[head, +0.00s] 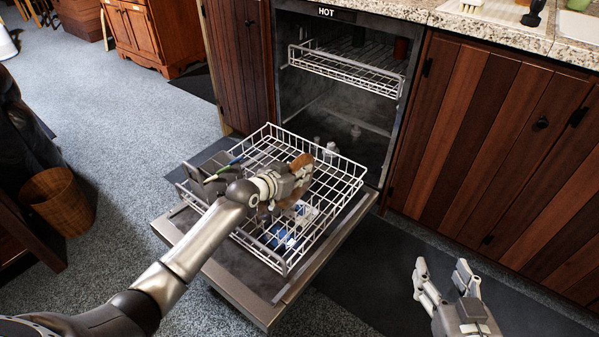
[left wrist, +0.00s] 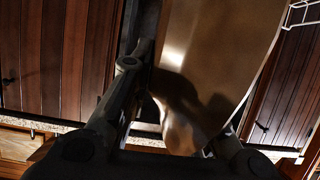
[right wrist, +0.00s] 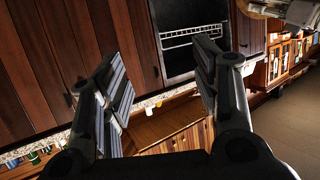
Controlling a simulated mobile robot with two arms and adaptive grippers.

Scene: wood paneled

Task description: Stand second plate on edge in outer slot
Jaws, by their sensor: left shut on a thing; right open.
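A brown plate (head: 301,162) is held by my left gripper (head: 292,180) over the lower dishwasher rack (head: 345,172). In the left wrist view the plate (left wrist: 217,45) fills the middle, its broad face beside the left finger; the other finger is mostly hidden. In the head view the plate looks tilted up on edge, largely covered by the gripper. I cannot tell if it touches the rack wires, and the slot under it is hidden. My right gripper (head: 442,274) is open and empty, right of the open door; it also shows open in the right wrist view (right wrist: 160,80).
The dishwasher door (head: 268,311) is folded down with the white rack above it. Blue and white items (head: 281,238) lie in the rack's near part. A grey basket with utensils (head: 205,172) is at its left. The upper rack (head: 345,68) is inside. Wooden cabinets (head: 480,140) stand right.

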